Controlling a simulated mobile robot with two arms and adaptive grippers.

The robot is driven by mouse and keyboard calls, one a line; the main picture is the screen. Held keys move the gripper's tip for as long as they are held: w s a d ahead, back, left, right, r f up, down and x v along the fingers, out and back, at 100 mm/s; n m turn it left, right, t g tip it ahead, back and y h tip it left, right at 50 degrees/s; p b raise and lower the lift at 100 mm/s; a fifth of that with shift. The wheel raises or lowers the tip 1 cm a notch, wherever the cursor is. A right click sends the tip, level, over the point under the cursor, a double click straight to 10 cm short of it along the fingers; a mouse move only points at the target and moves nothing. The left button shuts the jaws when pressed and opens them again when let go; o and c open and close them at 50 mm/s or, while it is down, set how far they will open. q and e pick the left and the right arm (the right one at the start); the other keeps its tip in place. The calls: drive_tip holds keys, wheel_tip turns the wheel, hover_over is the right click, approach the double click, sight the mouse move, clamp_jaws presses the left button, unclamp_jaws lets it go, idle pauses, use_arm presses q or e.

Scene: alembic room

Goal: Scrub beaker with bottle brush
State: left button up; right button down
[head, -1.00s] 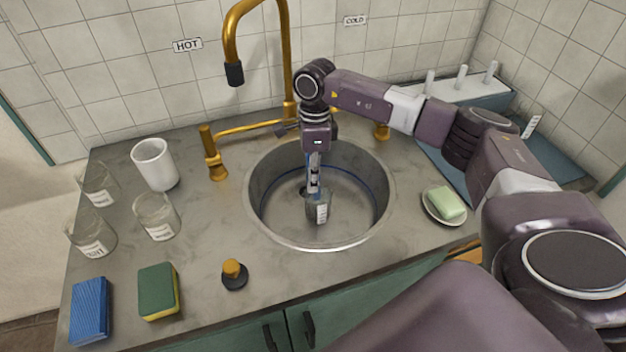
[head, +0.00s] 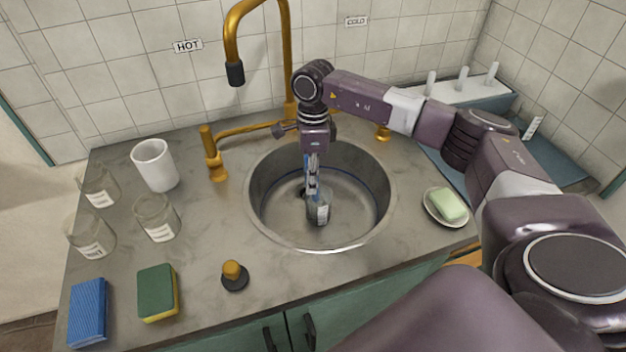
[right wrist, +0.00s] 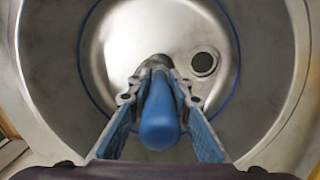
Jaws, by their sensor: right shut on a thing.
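My right gripper (head: 312,186) points down into the round sink and is shut on the blue handle (right wrist: 158,118) of the bottle brush. My left gripper is not in view.
The sink (head: 262,220) has a drain (right wrist: 204,63). A brass faucet (head: 289,60) stands behind it. Several beakers, including one (head: 157,217), and a white cup (head: 155,166) stand left. A sponge (head: 157,292), blue block (head: 88,312), stopper (head: 234,274) and soap (head: 449,204) lie around the sink.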

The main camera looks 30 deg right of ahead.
drive_tip(key=shift+s, duration=0.5)
drive_tip(key=shift+w+d+f, duration=0.1)
drive_tip(key=shift+w+d, duration=0.1)
drive_tip(key=shift+d, duration=0.25)
drive_tip(key=shift+w+a, duration=0.35)
drive_tip(key=shift+a, duration=0.1)
drive_tip(key=shift+s, duration=0.55)
drive_tip(key=shift+w+d+b, duration=0.25)
drive_tip(key=shift+d+b, duration=0.1)
drive_tip(key=shift+d, duration=0.1)
drive_tip(key=shift+w+a, duration=0.3)
drive_tip(key=shift+a, duration=0.15)
drive_tip(key=shift+s, duration=0.6)
drive_tip(key=shift+w+d, duration=0.3)
drive_tip(key=shift+d, duration=0.15)
drive_tip(key=shift+w+a, duration=0.3)
drive_tip(key=shift+a, duration=0.15)
drive_tip(key=shift+s, duration=0.6)
